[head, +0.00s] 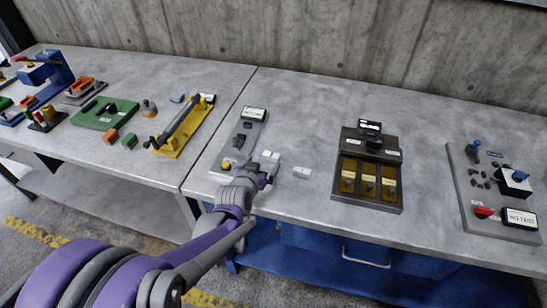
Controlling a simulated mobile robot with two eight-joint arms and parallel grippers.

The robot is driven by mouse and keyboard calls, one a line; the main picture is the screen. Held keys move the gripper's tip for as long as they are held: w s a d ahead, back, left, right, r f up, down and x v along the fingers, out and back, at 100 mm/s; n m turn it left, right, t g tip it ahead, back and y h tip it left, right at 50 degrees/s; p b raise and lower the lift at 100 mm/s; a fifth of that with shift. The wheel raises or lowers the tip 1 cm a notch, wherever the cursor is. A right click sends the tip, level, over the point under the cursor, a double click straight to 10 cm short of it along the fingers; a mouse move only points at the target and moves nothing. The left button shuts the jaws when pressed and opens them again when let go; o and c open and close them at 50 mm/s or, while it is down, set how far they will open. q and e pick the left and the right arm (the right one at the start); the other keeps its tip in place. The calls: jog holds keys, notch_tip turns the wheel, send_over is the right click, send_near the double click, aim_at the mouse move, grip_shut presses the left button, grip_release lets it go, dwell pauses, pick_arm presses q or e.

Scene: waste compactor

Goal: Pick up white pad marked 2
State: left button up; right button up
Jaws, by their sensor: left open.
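Two small white pads lie near my left gripper on the right-hand table. One white pad (270,157) is just beyond the gripper, at the edge of a grey plate. The other white pad (302,172) lies flat on the bare tabletop to the right. No number can be read on either, so I cannot tell which is marked 2. My left gripper (266,176) is open, low over the table near its front edge, with the first pad just past its fingers. Its fingers are small in view and partly hide the plate's right edge. My right gripper is out of view.
The grey plate (246,130) with a labelled block lies behind the gripper. A dark box with yellow compartments (368,198) stands to the right, and a grey panel (465,190) with switches at far right. The left table holds a yellow fixture (172,145). Bare tabletop lies between these.

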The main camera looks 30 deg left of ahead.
aim_at(271, 156)
pick_arm(q)
jog(key=shift+d+x, duration=0.2)
jog(key=shift+x, duration=1.5)
jog(key=shift+d+x, duration=0.2)
jog(key=shift+x, duration=1.5)
jog(key=shift+w+r, duration=0.15)
jog(key=shift+w, duration=0.05)
jog(key=shift+c, duration=0.2)
jog(key=c, duration=1.3)
